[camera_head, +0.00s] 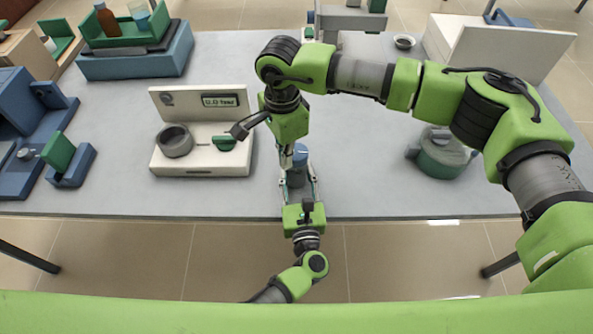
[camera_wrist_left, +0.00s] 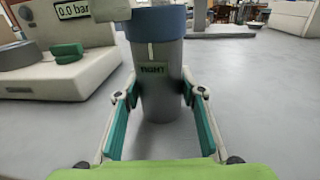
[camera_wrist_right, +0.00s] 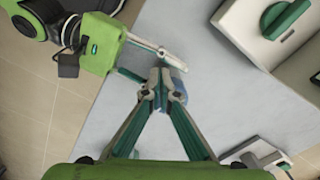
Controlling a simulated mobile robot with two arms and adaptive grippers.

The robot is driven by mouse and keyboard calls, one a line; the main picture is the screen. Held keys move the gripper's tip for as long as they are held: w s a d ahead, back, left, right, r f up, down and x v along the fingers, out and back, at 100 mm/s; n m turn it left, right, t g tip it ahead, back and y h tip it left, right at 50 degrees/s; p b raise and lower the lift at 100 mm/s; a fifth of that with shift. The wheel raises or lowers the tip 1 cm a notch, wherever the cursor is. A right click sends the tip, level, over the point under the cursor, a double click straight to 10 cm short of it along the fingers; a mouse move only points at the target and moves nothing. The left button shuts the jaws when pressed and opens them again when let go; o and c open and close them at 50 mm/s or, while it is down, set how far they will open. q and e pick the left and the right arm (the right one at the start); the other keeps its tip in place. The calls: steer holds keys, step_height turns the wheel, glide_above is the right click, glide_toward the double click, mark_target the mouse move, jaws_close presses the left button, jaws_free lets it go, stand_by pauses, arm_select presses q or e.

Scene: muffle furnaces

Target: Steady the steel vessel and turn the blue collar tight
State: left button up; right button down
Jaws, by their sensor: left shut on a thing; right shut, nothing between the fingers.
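The steel vessel (camera_head: 297,178) stands upright near the table's front edge; the left wrist view shows its grey body (camera_wrist_left: 160,100) and a label that seems to read TIGHT. The blue collar (camera_wrist_left: 158,21) sits around its top, with a pale mark below it. My left gripper (camera_wrist_left: 160,87) is shut on the vessel's body, one finger on each side. My right gripper (camera_head: 287,161) comes down from above, shut and empty, its tips beside the collar. In the right wrist view the closed fingertips (camera_wrist_right: 160,76) partly hide the collar (camera_wrist_right: 178,86); contact cannot be told.
A white unit with a pressure display (camera_head: 221,100), grey ring (camera_head: 174,141) and green handle (camera_head: 223,143) stands left of the vessel. Blue fixtures (camera_head: 70,165) line the left side. Table between is clear.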

steer(key=shift+w, duration=0.35)
steer(key=shift+w+a, duration=0.3)
steer(key=shift+w, duration=0.1)
steer(key=shift+w+a, duration=0.2)
steer(key=shift+w, duration=0.1)
steer(key=shift+w+a, duration=0.2)
steer(key=shift+w, duration=0.4)
steer(key=shift+w+d, duration=0.1)
steer(key=shift+w, duration=0.05)
steer(key=shift+a, duration=0.2)
